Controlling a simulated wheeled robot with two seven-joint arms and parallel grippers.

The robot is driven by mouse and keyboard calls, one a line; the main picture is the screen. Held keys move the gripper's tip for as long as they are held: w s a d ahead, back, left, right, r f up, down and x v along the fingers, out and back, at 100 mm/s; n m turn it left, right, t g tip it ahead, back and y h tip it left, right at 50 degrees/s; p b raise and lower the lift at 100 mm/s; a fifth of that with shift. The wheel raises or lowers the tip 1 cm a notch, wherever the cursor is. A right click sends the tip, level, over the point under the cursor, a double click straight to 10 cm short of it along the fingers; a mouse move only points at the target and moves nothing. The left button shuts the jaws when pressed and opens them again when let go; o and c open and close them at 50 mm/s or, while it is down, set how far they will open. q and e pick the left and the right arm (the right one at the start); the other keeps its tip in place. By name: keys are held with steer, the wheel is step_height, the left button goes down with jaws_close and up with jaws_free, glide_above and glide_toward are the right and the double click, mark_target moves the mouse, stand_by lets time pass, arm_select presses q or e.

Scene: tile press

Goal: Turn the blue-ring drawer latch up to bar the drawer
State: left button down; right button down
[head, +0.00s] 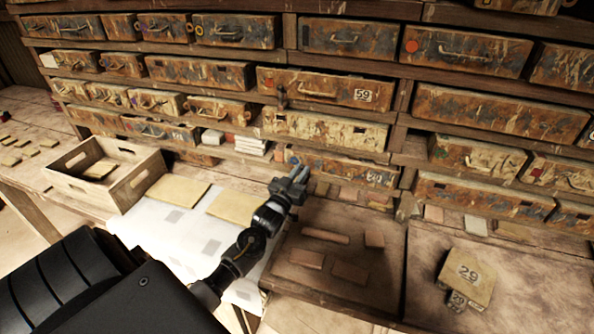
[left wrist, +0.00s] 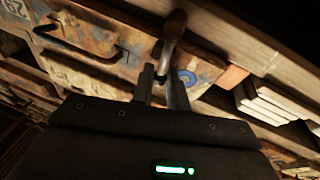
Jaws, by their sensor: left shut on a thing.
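The blue-ring drawer (head: 340,168) is a rusty, scuffed drawer low in the cabinet, with a numbered label at its right end. Its front and handle also show in the left wrist view (left wrist: 92,42). The blue ring (left wrist: 187,77) sits beside my gripper's fingers. The dark metal latch (left wrist: 174,32) stands out in front of the drawer's ring end. My left gripper (head: 292,172) is at that end, its fingers (left wrist: 163,88) shut on the latch. The gripper hides much of the latch in the head view. My right gripper is not in view.
A similar latch (head: 281,97) hangs by the drawer labelled 59 (head: 320,90). White tiles (head: 251,145) are stacked in a gap up and left of my gripper. A wooden crate (head: 140,190) stands left.

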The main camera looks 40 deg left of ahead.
arm_select(q)
steer(key=shift+w+d+m, duration=0.1)
steer(key=shift+d+m, duration=0.2)
steer(key=shift+m, duration=0.5)
steer(key=c, duration=1.5)
jaws_free()
steer(key=shift+c, duration=0.2)
steer(key=shift+f, duration=0.1)
steer(key=b+v, duration=0.3)
steer(key=v, duration=0.7)
steer(key=shift+s, duration=0.4)
